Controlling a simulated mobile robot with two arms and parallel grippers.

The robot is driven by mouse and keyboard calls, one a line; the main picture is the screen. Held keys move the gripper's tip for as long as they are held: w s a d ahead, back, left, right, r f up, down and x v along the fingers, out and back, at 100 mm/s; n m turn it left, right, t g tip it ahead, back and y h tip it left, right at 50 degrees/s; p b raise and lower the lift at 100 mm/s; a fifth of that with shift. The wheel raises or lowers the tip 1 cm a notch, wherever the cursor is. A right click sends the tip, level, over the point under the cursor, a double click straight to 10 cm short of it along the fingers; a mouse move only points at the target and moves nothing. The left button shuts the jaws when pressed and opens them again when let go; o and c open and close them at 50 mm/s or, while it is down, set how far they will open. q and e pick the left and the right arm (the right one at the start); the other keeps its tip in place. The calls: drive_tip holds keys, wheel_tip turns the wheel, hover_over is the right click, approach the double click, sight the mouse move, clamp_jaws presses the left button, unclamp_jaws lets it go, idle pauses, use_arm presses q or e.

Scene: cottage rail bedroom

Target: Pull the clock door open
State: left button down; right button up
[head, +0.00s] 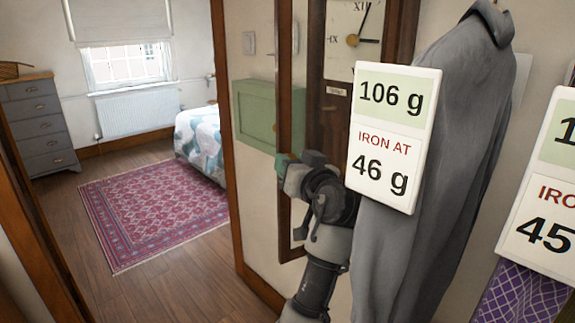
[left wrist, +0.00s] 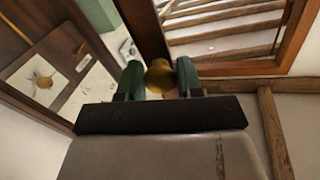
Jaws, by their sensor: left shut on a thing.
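The clock hangs on the wall right of centre in the head view, its pale dial (head: 345,45) partly behind a label card; the dial also shows in the left wrist view (left wrist: 42,80). The clock door, a dark wooden frame (head: 285,95) with glass, appears ajar, its edge standing away from the case. The door frame also shows in the left wrist view (left wrist: 145,30). My left gripper (head: 288,163) is at the door's edge, its green fingers shut on the brass knob (left wrist: 160,77). The knob is hidden in the head view. My right gripper is not in view.
A grey garment (head: 440,130) and label cards (head: 393,138) hang close to the right of my left arm. A green wall box (head: 254,115) is left of the clock. A rug (head: 150,205), drawers (head: 40,125) and bed (head: 200,142) stand beyond the opening at left.

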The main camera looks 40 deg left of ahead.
use_arm(q)
drive_tip(key=shift+r, duration=0.1)
drive_tip(key=c, duration=0.7)
unclamp_jaws()
drive_tip(key=shift+c, duration=0.2)
